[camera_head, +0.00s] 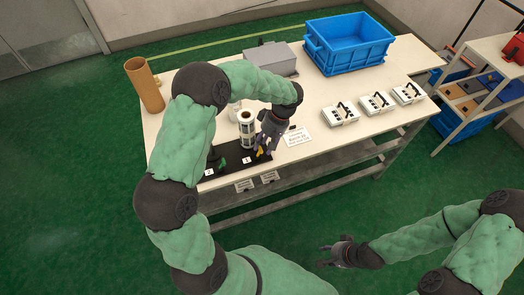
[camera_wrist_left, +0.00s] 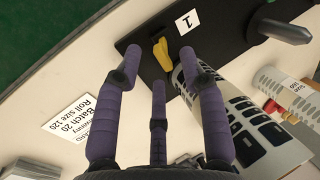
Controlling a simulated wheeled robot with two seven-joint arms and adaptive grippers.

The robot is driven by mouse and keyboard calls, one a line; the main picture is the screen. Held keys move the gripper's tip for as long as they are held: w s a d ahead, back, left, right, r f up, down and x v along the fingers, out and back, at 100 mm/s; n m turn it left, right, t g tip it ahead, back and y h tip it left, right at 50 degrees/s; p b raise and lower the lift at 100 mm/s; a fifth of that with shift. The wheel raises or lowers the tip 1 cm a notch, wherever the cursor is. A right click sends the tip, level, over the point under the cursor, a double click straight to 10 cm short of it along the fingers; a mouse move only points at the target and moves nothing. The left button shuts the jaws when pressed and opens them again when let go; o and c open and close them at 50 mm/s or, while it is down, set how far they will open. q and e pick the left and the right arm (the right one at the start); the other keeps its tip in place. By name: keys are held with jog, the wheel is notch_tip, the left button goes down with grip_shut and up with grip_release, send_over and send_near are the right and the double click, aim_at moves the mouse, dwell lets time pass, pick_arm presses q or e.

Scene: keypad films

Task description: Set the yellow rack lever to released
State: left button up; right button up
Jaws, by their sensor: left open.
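The yellow lever (camera_wrist_left: 162,50) sits on a black rack plate (camera_wrist_left: 140,30) beside a card marked 1. It also shows in the head view (camera_head: 260,150) by my left fingertips. My left gripper (camera_head: 265,146) is over the rack's right end; in the left wrist view (camera_wrist_left: 160,66) its purple fingers are spread, with the lever just beyond the tips, and nothing is held. A white roll with dark bands (camera_wrist_left: 240,120) stands right beside the lever. My right gripper (camera_head: 330,254) is empty, in front of the table, with its fingers apart.
A second roll (camera_wrist_left: 300,98) and a grey handle (camera_wrist_left: 285,30) are near the rack. A batch card (camera_head: 297,136) lies to its right. A brown tube (camera_head: 145,85), grey box (camera_head: 270,59), blue crate (camera_head: 349,43) and several white keypad boxes (camera_head: 340,113) stand on the table.

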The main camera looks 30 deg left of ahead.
aim_at(259, 155)
pick_arm(q)
jog(key=shift+b+x, duration=0.35)
jog(key=shift+x, duration=1.1)
grip_shut()
jog(key=shift+d, duration=0.1)
jog(key=shift+w+d+f+g+y+p, duration=0.15)
jog(key=shift+w+f+g+y+p, duration=0.1)
jog(key=shift+g+y+p, duration=0.45)
grip_release()
